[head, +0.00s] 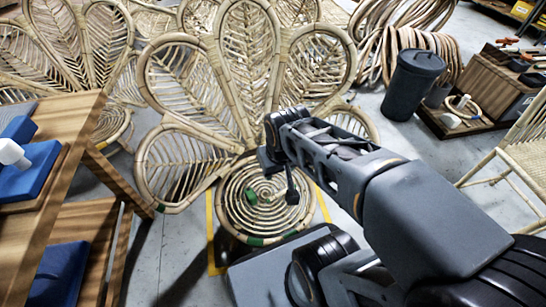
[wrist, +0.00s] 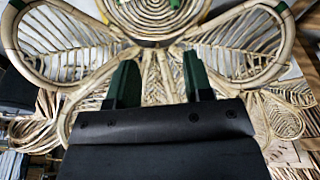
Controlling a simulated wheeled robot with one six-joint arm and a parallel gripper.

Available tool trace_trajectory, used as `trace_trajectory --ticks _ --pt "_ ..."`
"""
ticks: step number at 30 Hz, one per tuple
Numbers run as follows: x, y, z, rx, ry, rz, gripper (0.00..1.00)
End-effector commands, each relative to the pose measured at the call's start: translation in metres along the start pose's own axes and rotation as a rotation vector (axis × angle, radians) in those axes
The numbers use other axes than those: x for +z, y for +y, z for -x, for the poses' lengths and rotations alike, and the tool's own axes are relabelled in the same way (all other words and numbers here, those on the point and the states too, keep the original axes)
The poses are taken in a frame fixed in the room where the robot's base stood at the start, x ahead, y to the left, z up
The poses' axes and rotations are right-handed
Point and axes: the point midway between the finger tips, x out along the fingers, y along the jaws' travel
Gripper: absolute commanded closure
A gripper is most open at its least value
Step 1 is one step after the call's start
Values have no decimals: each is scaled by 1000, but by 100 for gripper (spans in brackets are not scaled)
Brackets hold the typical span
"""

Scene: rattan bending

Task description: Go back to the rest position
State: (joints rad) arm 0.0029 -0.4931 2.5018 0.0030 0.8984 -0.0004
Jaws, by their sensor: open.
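My gripper (wrist: 158,82) shows in the wrist view with its two green fingers apart and nothing between them. In the head view my arm reaches out from the lower right, and the gripper end is in front of the rattan chair, above or near its round seat; the exact gap cannot be told. The rattan chair (head: 223,85) has a petal-shaped back and a spiral round seat (head: 232,222). A green piece lies at the seat's middle, partly hidden by my arm's end. The chair also shows upside down in the wrist view (wrist: 40,40).
A wooden table (head: 60,150) with blue pads (head: 40,165) and a white bottle stands at the left. A dark bin (head: 412,85), rattan coils (head: 410,30), a wooden crate (head: 490,85) and another rattan chair (head: 530,145) are at the right. Grey floor is open between them.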

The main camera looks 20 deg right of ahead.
Motion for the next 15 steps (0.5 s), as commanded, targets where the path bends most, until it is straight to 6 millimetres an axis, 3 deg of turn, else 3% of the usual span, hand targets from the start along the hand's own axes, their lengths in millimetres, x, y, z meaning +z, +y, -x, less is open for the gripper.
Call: trace_trajectory --ticks 8,15 --pt "-9 5 27 6 7 0 53" --pt "-31 18 94 24 21 3 53"
